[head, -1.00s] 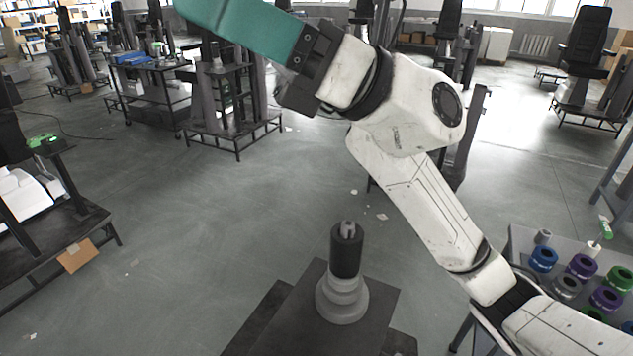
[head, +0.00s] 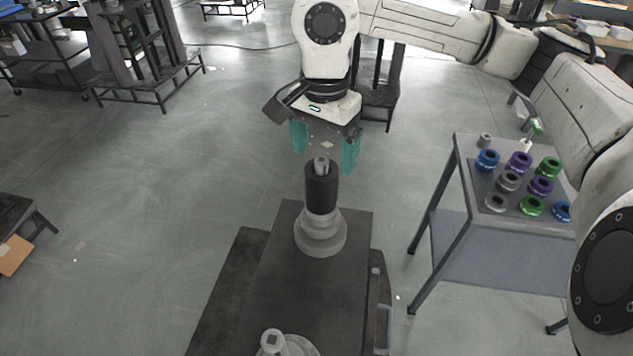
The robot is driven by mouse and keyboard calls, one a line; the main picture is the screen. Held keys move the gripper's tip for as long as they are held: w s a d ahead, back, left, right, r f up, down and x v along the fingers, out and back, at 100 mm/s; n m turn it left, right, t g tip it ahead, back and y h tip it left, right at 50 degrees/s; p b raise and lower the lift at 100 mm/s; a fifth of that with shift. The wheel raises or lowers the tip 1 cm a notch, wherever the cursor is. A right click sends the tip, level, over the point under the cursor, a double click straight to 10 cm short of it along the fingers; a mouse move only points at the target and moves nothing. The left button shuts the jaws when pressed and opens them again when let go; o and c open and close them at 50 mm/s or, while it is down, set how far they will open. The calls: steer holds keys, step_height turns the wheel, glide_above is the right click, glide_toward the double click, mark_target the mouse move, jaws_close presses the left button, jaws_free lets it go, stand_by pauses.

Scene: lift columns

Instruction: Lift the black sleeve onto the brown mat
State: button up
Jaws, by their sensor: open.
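The black sleeve (head: 322,190) stands upright around a grey post (head: 321,164), whose tip shows above it. The post rises from a stepped grey base (head: 320,238) on a dark block. My gripper (head: 325,148) points down, with its two teal fingers apart and nothing between them. In the picture it lies just above the sleeve's top, with the fingers to either side of the post's line. I cannot tell its exact depth relative to the post. I cannot make out a brown mat for certain.
A second grey fitting (head: 284,346) stands at the near end of the dark block (head: 300,290). A grey side table (head: 455,250) at right bears several coloured rings. A brown piece (head: 14,255) lies at the far left edge. The floor left of the block is clear.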

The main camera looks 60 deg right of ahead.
mark_target(321, 180)
steer(key=shift+w+f+p, duration=0.2)
steer(key=shift+f+p, duration=1.15)
steer(key=shift+f, duration=2.7)
steer(key=shift+c, duration=0.5)
steer(key=shift+r, duration=0.1)
steer(key=c, duration=1.1)
